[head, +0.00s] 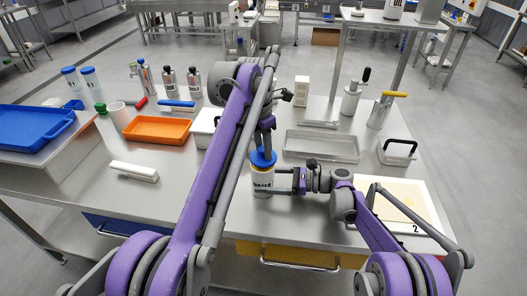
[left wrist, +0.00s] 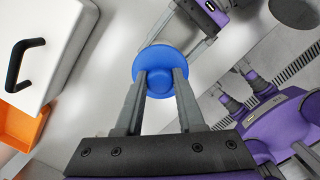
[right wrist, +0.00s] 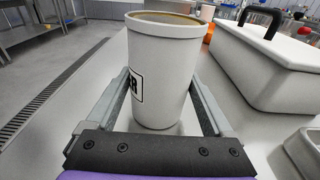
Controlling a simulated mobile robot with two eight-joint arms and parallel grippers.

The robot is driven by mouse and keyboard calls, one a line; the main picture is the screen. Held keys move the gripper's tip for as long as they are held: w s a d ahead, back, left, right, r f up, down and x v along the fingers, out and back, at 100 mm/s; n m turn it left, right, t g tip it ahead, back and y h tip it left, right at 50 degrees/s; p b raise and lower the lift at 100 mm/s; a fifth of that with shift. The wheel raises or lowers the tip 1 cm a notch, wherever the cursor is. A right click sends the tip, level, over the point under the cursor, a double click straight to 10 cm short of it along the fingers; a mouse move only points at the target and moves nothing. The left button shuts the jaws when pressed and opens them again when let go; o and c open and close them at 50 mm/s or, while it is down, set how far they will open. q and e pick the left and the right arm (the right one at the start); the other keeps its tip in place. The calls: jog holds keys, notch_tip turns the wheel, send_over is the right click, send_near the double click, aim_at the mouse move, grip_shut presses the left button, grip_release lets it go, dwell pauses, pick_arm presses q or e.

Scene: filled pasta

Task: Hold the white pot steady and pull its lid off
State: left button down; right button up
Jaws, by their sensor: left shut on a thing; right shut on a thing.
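The white pot (head: 262,181) stands upright near the front middle of the table, with dark lettering on its side. My right gripper (head: 279,181) is shut on its body from the right. In the right wrist view the pot (right wrist: 165,75) sits between the two fingers, and its rim shows bare with a tan inside. The blue lid (head: 262,159) is just above the pot, held from above by my left gripper (head: 264,146).
A white box with a black handle (left wrist: 50,45) stands close behind the pot, beside an orange tray (head: 158,130). A metal tray (head: 321,146) lies behind to the right, and a numbered board (head: 405,200) at the right. The table front left of the pot is clear.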

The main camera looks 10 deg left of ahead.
pick_arm(q)
jog(key=shift+r, duration=1.65)
pick_arm(e)
jog(key=shift+w+d+f, duration=0.1)
jog(key=o, duration=1)
jog(key=d, duration=0.8)
jog(key=d+r, duration=0.1)
jog(key=d, duration=0.3)
jog(key=shift+r, duration=0.1)
